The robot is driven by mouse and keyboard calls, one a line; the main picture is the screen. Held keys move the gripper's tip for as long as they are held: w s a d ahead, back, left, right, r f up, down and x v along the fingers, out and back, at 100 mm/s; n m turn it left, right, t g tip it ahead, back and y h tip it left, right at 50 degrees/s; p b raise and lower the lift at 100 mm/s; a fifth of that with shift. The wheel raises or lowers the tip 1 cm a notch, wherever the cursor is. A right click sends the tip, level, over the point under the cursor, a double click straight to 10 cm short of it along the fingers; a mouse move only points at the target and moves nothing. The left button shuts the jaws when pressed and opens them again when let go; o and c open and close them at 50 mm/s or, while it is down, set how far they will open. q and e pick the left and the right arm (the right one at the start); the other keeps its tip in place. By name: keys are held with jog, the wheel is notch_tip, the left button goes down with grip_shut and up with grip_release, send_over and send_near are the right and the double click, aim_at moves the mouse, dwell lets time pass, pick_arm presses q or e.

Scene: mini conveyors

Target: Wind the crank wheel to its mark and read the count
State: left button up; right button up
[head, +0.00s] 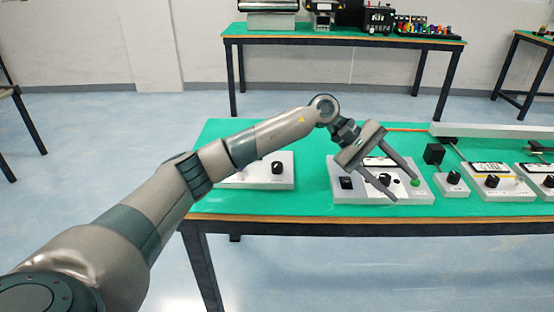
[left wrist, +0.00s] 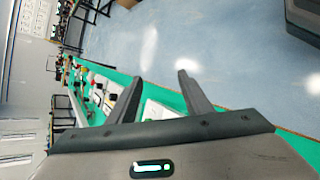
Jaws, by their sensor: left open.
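My left gripper (head: 405,188) reaches in over the green table, its two fingers spread and nothing seen between them. No crank wheel or mark can be made out clearly; the gripper hides part of this panel. The left wrist view shows the open fingers (left wrist: 160,78) with the table edge and floor beyond. My right gripper is not in view.
Another white unit with a black knob (head: 277,167) sits left on the green table (head: 310,140). To the right are a black block (head: 434,153), a small knob box (head: 453,180) and panels with displays (head: 490,168). A long pale bar (head: 490,131) lies behind them.

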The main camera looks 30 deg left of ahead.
pick_arm(q)
jog(key=w+a+r+m+y, duration=0.1)
jog(key=a+r+y, duration=0.15)
jog(key=a, duration=0.55)
jog(key=w+a+r+m+y, duration=0.15)
jog(key=a+y, duration=0.25)
jog(key=a, duration=0.5)
notch_tip(320, 180, up, 7)
jog(key=g+y, duration=0.1)
jog(key=y, duration=0.4)
send_over(277, 164)
jog(key=shift+a+m, duration=0.1)
jog(key=shift+m, duration=0.25)
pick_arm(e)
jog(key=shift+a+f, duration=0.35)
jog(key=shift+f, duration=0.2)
pick_arm(q)
notch_tip(277, 164, down, 17)
jog(key=shift+f+b, duration=0.1)
jog(key=shift+b, duration=0.5)
jog(key=shift+f, duration=0.15)
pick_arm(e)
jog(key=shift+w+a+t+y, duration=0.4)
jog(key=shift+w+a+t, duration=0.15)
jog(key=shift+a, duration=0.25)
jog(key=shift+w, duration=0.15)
pick_arm(q)
jog(key=c, duration=1.1)
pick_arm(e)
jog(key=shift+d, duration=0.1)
